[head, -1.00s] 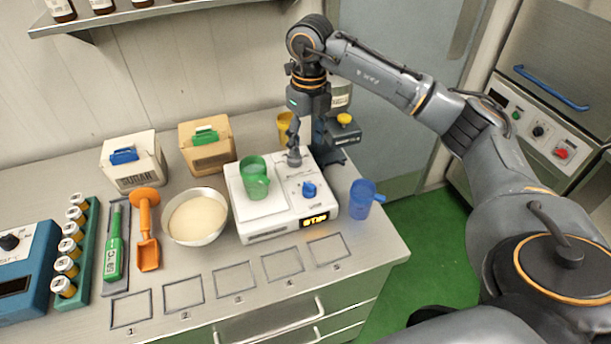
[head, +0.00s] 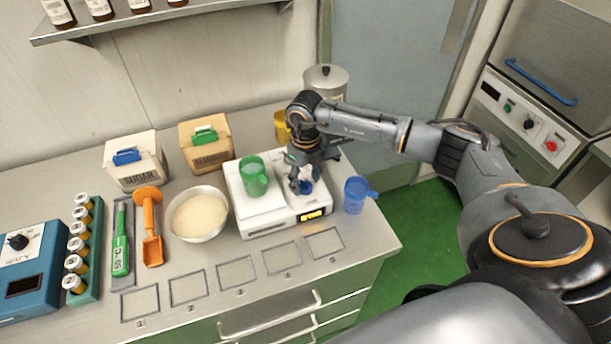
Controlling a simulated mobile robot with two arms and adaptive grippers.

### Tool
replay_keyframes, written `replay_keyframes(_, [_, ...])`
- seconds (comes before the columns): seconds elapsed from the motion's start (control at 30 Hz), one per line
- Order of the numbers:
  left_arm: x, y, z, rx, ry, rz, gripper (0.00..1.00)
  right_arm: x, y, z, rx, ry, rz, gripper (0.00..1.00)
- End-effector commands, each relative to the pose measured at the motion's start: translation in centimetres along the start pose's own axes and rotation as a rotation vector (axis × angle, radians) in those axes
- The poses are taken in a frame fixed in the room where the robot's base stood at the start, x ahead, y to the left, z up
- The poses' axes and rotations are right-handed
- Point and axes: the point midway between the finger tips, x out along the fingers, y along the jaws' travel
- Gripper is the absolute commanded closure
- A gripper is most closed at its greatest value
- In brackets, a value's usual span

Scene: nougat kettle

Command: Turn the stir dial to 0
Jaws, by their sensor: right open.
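The stir dial (head: 306,187) is a small blue knob on top of the white hotplate unit (head: 263,214). My right gripper (head: 302,187) points down over the dial with its fingers around or just beside it. The gripper is open, and its fingers hide most of the dial, so I cannot tell the dial's setting or whether they touch it. A lit amber display (head: 312,215) is on the unit's front, its text too small to read surely. A green beaker (head: 253,177) stands on the plate left of the gripper. My left gripper is not in view.
A blue mug (head: 356,194) stands close to the unit's right, and a yellow mug (head: 282,127) behind it. A bowl of pale powder (head: 198,216) is at its left. A metal canister (head: 325,80) stands behind my arm. Outlined squares (head: 236,273) at the front are empty.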

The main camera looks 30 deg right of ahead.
Motion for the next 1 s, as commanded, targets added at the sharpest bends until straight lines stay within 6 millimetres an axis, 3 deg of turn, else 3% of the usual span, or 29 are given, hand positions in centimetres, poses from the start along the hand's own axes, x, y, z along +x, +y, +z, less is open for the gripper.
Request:
replay_keyframes(0.23, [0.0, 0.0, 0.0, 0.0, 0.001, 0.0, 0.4, 0.1, 0.0, 0.0, 0.0, -0.001, 0.0, 0.43])
replay_keyframes(0.5, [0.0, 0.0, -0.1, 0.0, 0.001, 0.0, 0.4, 0.1, 0.0, 0.0, 0.0, -0.001, 0.001, 0.96])
replay_keyframes(0.77, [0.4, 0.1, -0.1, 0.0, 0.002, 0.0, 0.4, 0.2, 0.0, 0.0, -0.02, -0.001, 0.001, 0.98])
replay_keyframes(1.0, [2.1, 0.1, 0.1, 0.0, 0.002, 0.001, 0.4, 0.4, 0.0, 0.1, -0.132, -0.003, 0.0, 0.98])
